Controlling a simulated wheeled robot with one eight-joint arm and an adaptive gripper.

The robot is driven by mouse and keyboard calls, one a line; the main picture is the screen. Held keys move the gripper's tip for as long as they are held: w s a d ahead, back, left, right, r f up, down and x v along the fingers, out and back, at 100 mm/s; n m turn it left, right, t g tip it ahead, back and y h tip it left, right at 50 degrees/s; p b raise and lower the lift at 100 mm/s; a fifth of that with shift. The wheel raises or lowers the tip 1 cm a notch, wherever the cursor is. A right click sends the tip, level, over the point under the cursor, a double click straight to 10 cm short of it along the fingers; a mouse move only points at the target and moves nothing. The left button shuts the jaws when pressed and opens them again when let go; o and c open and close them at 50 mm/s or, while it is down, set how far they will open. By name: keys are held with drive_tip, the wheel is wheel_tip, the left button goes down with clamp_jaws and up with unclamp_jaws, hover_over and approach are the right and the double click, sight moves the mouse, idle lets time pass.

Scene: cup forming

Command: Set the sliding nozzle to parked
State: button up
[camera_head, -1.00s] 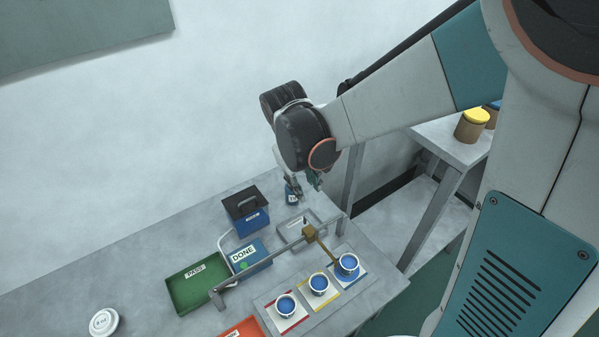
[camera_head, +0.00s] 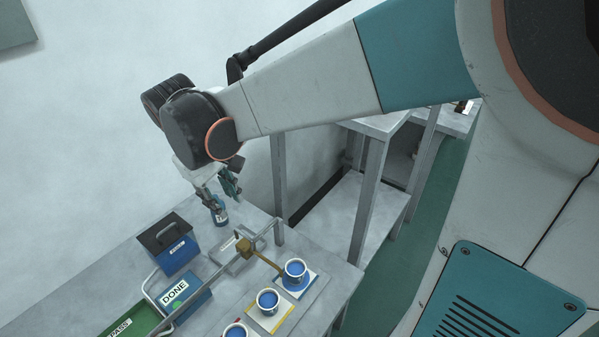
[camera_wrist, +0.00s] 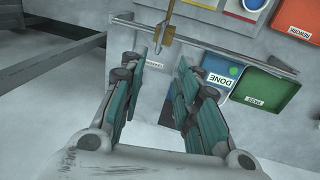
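The sliding nozzle is a brass block (camera_head: 245,248) on a grey rail (camera_head: 210,282), with a thin spout reaching to the cup on the blue-edged card (camera_head: 295,270). In the wrist view the brass block (camera_wrist: 167,32) is on the rail beyond my fingertips. My gripper (camera_head: 223,190) hangs over the back of the bench, behind and left of the nozzle and apart from it. In the wrist view its two fingers (camera_wrist: 165,62) are apart with nothing between them. A small grey labelled tray (camera_head: 232,252) lies beside the block.
A dark-lidded blue box (camera_head: 172,246), a blue DONE bin (camera_head: 184,294) and a green PASS tray (camera_head: 128,322) are left of the rail. Another cup (camera_head: 268,300) stands on a yellow-edged card.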

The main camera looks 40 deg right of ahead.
sight(242, 233)
drive_tip(key=shift+s+f, duration=0.1)
drive_tip(key=shift+f, duration=0.05)
drive_tip(key=f+b, duration=0.1)
drive_tip(key=f, duration=0.3)
drive_tip(key=d+f+b, duration=0.1)
drive_tip(key=f+b, duration=0.1)
drive_tip(key=f, duration=0.2)
drive_tip(key=w+d+f+b, duration=0.1)
drive_tip(key=f, duration=0.4)
drive_tip(key=shift+d, duration=0.25)
drive_tip(key=shift+c, duration=0.2)
clamp_jaws()
